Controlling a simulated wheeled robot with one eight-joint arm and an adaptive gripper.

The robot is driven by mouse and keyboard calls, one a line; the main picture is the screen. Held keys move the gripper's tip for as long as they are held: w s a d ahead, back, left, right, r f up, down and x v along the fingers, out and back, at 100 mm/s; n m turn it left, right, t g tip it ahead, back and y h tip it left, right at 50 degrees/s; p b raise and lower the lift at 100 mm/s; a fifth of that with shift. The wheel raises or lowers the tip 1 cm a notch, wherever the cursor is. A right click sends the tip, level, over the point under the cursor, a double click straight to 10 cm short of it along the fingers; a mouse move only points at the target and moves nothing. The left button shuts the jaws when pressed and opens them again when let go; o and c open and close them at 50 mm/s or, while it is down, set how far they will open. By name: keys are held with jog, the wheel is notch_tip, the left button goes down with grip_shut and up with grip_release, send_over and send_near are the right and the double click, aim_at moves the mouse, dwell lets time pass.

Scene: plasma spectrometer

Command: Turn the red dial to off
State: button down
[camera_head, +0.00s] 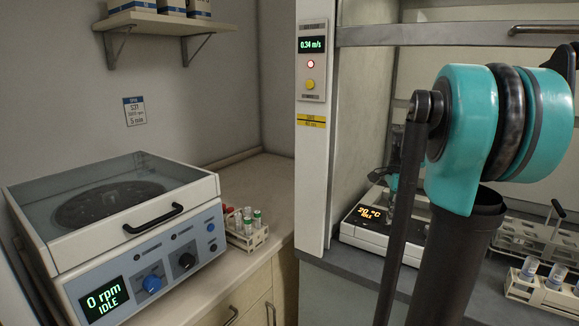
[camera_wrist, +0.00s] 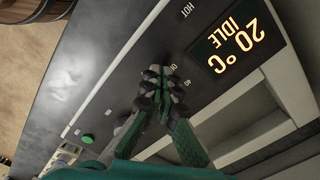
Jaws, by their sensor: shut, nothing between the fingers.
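A white hotplate-like device (camera_head: 370,239) stands on the bench at the right in the head view. Its dark panel, with a lit display (camera_wrist: 234,42) reading 20 °C IDLE, fills much of the wrist view, seen turned. My gripper (camera_wrist: 164,92) is shut and empty, with its dark fingertips over the panel beside the display. Small printed marks, one reading 40, show around the fingertips. No red dial shows in either view; the fingers may hide it. Whether the fingers touch anything cannot be told. In the head view my arm covers part of the device.
A green button (camera_wrist: 86,139) sits farther along the panel. A centrifuge (camera_head: 120,225) and a tube rack (camera_head: 247,237) stand on the left counter. Tube racks (camera_head: 528,245) are at the right. A white post (camera_head: 312,150) divides the counters.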

jog(key=shift+a, duration=0.25)
notch_tip(320, 180, up, 6)
dwell(0.5)
jog(key=shift+w+d+f, duration=0.1)
jog(key=shift+w+f, duration=0.35)
jog(key=shift+f, duration=0.55)
jog(key=shift+w+d+f, duration=0.15)
jog(key=shift+w+f, duration=0.25)
jog(key=shift+f, duration=0.65)
jog(key=shift+w+d+f, duration=0.1)
jog(key=shift+w+f, duration=0.35)
jog(key=shift+f, duration=0.55)
jog(key=shift+s, duration=0.7)
jog(key=shift+s, duration=0.4)
